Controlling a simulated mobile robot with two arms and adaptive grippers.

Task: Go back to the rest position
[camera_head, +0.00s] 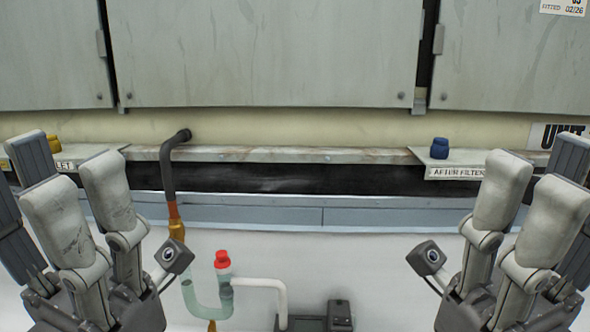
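My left gripper (78,180) is at the left edge of the head view, fingers pointing up. Its pale finger pads stand apart with nothing between them. My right gripper (535,174) is at the right edge in a near mirror pose, also open and empty. Both are in front of the cooler unit and appear to touch nothing.
Grey cabinet panels (265,50) fill the back above a ledge (275,154). A blue cap (439,148) and a yellow cap (52,143) sit on the ledge. A dark pipe (168,175), a red-capped fitting (222,260) and a dark box (338,314) stand between the grippers.

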